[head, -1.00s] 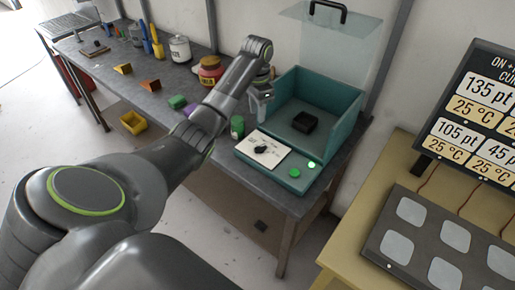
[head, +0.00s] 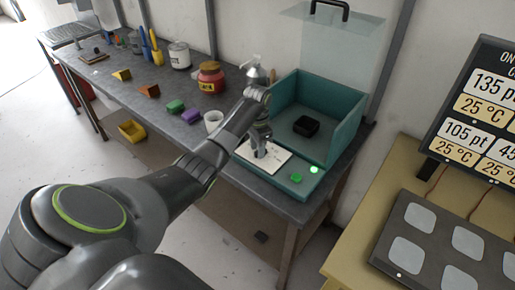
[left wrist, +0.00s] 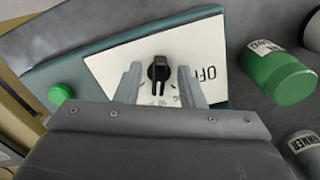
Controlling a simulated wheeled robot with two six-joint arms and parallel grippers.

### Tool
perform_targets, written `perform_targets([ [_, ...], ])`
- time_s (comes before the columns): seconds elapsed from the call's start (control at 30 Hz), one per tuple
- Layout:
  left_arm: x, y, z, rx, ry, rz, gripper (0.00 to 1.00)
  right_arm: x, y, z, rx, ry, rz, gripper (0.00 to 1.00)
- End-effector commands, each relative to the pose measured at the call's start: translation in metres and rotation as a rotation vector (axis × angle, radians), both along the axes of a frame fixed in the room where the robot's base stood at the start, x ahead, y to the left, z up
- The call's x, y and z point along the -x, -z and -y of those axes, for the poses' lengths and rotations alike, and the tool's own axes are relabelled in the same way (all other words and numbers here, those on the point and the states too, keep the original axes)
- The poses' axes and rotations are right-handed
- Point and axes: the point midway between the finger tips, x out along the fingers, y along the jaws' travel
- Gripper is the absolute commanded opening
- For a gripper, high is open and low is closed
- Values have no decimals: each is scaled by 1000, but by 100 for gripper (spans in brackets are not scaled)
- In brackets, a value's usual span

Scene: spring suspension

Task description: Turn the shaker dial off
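The shaker is a teal open-topped box (head: 345,125) with a white dial panel (head: 277,160) on its front ledge. My left gripper (head: 262,152) is over that panel and hides the dial in the head view. In the left wrist view the black dial (left wrist: 159,69) sits between the two open fingers of my left gripper (left wrist: 158,85), with a gap on each side. The word OFF (left wrist: 211,75) is printed to the right of the dial. A green light (head: 314,169) glows on the ledge, and a green button (head: 296,177) is beside it. My right gripper is not in view.
A white cup (head: 213,121), a red-labelled jar (head: 211,78) and coloured blocks (head: 176,106) stand farther left on the bench. A clear raised lid (head: 330,45) is behind the box.

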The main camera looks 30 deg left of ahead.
Motion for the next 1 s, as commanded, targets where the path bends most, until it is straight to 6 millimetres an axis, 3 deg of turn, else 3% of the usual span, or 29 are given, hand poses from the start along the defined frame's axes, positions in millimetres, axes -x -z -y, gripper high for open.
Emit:
perform_targets([
  [0.4, 0, 11, 0, 0, 1, 0, 35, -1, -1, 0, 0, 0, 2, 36],
  [0.7, 0, 10, 0, 0, 1, 0, 0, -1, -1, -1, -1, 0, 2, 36],
  [1.0, 0, 9, 0, 1, -20, 0, 0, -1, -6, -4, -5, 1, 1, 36],
])
